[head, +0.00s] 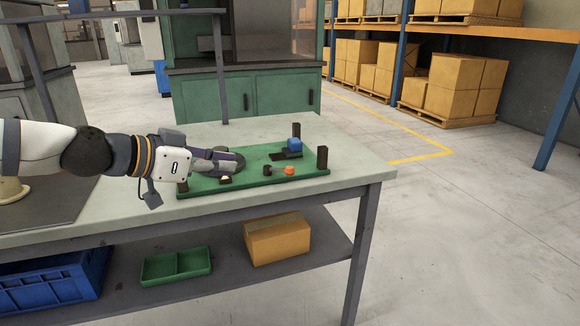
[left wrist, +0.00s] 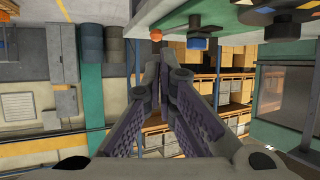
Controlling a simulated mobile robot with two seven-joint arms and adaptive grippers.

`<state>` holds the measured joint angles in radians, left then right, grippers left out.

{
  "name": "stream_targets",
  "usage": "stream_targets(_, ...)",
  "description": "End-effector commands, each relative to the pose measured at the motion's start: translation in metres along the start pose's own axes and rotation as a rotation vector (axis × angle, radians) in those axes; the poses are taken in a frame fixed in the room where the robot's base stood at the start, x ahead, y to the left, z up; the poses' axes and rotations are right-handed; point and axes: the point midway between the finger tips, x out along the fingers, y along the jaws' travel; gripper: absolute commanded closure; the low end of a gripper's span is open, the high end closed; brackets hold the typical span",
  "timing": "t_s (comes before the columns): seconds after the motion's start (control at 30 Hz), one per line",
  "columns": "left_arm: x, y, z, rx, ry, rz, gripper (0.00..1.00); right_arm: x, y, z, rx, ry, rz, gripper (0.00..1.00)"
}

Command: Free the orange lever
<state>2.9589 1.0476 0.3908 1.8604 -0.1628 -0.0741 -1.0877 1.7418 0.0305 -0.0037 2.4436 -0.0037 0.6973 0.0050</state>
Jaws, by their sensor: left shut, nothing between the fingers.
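The orange lever shows as an orange knob (head: 289,170) on a short dark arm, lying low at the front right of a green board (head: 310,179). A small orange round end shows in the left wrist view (left wrist: 156,34), at the top. My left gripper (head: 232,165) is over the left part of the board, to the left of the lever and apart from it. Its fingers (left wrist: 171,72) are shut with nothing between them. The gripper partly hides a dark round disc (head: 238,159) and the board's left side. My right gripper is not in view.
Dark posts (head: 322,157) stand at the board's corners. The grey table (head: 357,172) is bare right of the board. A green tray (head: 177,266) and a cardboard box (head: 277,240) are on the lower shelf.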

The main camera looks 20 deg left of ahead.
Motion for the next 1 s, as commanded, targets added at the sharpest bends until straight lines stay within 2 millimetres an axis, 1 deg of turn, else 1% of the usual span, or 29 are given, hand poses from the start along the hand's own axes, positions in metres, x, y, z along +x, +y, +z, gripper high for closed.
stream_targets(0.27,-0.001,0.000,-0.002,0.004,0.004,0.000,1.00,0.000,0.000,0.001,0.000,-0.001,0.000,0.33)
stream_targets(0.37,0.004,0.000,0.000,0.003,0.001,0.000,1.00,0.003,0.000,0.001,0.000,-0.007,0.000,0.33)
stream_targets(0.47,0.020,0.000,0.004,0.002,-0.004,0.001,1.00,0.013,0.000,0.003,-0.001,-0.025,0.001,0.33)
stream_targets(0.5,0.029,0.000,0.006,0.001,-0.007,0.003,1.00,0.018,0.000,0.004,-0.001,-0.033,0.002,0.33)
stream_targets(0.63,0.057,0.001,0.006,0.001,-0.006,0.003,1.00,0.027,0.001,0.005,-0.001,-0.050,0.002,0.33)
stream_targets(0.8,0.094,0.000,0.004,0.001,-0.004,0.001,1.00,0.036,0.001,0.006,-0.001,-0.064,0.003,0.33)
stream_targets(0.9,0.113,0.000,0.002,0.002,-0.002,0.001,1.00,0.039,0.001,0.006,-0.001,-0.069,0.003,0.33)
stream_targets(1.0,0.127,0.001,0.001,0.002,0.000,0.001,1.00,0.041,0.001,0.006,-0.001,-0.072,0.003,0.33)
